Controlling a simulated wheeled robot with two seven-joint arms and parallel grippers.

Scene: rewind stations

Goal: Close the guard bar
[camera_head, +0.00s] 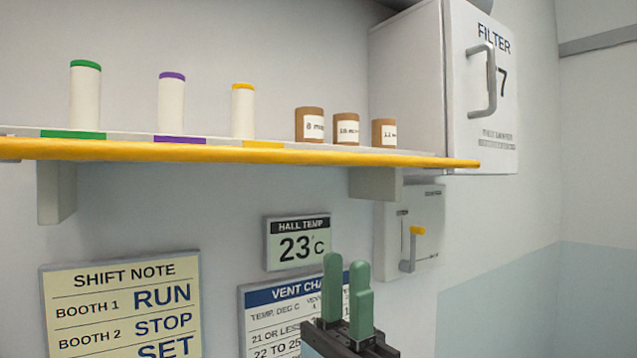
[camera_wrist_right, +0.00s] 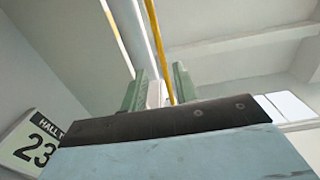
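No part in view is labelled as the guard bar, so I cannot tell for certain which one it is. A long yellow bar (camera_head: 200,151) runs along the front edge of the wall shelf. A yellow strip also crosses the right wrist view (camera_wrist_right: 160,55). My right gripper (camera_head: 346,272) is below the shelf, in front of the wall chart, fingers pointing up. Its green fingers stand apart with nothing seen held between them; they also show in the right wrist view (camera_wrist_right: 158,82). My left gripper is not in view.
The shelf holds several capped white rolls and brown labelled rolls (camera_head: 309,125). A white filter cabinet (camera_head: 410,80) with a handle (camera_head: 490,85) is at right. Below it is a wall box (camera_head: 430,215) with a yellow-tipped lever (camera_head: 411,250). Signs hang below the shelf.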

